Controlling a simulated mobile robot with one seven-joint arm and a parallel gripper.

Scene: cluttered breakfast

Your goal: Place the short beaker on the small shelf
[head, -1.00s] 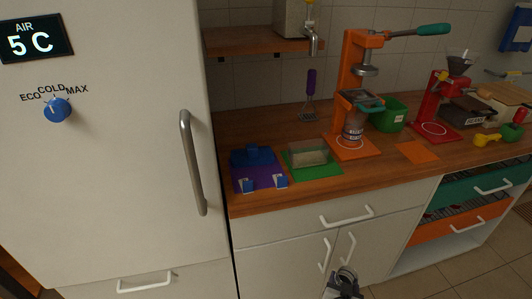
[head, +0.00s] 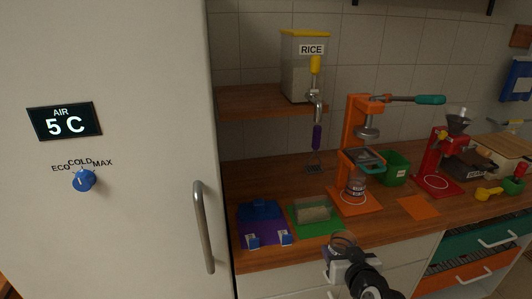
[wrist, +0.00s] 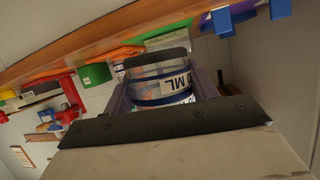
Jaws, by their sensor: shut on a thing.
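A clear short beaker with blue bands and an "ML" marking (wrist: 172,84) is between the two fingers of my gripper (wrist: 163,92) in the wrist view. My gripper is shut on it. In the head view my gripper (head: 346,254) holds the beaker (head: 342,241) in front of the counter's front edge, near the green mat. The small wooden shelf (head: 250,101) is on the tiled wall beside the fridge, above the counter. The rice dispenser (head: 303,72) stands on its right part; its left part is bare.
The fridge (head: 130,220) with its handle (head: 203,228) borders the shelf on the left. A spout hangs off the shelf's right front. On the counter below are a purple mat (head: 262,229), a glass box on a green mat (head: 313,209), an orange press (head: 358,150) and a red machine (head: 437,165).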

